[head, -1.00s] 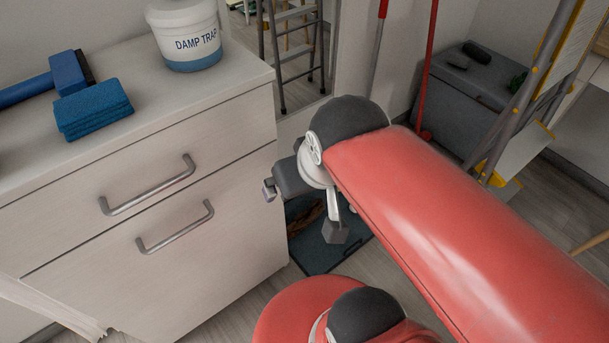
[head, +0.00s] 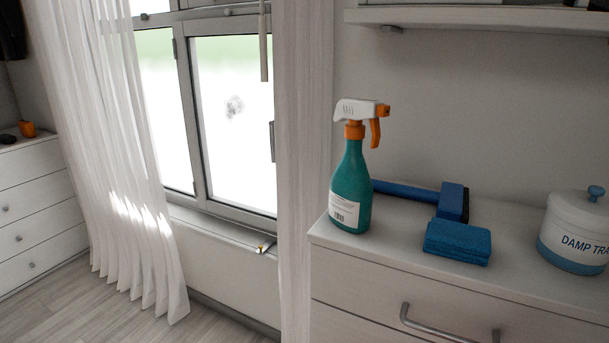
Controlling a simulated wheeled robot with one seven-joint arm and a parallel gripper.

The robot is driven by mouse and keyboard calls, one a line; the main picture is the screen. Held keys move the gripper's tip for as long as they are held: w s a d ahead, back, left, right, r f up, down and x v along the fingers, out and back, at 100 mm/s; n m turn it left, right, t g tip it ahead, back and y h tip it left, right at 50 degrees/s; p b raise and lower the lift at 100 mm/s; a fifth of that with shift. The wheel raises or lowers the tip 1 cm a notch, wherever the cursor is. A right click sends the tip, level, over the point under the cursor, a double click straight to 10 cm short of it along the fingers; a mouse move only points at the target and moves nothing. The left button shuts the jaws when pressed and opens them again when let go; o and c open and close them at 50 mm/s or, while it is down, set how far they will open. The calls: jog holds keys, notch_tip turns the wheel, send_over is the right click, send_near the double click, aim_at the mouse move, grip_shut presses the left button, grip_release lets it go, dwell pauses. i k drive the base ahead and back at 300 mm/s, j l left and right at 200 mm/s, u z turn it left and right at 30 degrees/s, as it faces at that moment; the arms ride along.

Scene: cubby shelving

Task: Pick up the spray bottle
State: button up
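The spray bottle (head: 352,188) stands upright on the left end of the white dresser top (head: 405,232) in the head view. It has a teal body, a white label low on its front, and a white and orange spray head with an orange trigger on the right. My gripper and arm are not in this view now.
Blue sponges (head: 457,242) and a white tub (head: 577,232) stand further right. A shelf (head: 480,17) hangs above. A curtain (head: 305,150) and window are on the left.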

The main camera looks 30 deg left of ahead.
aim_at(351, 188)
jog(key=u, duration=1.25)
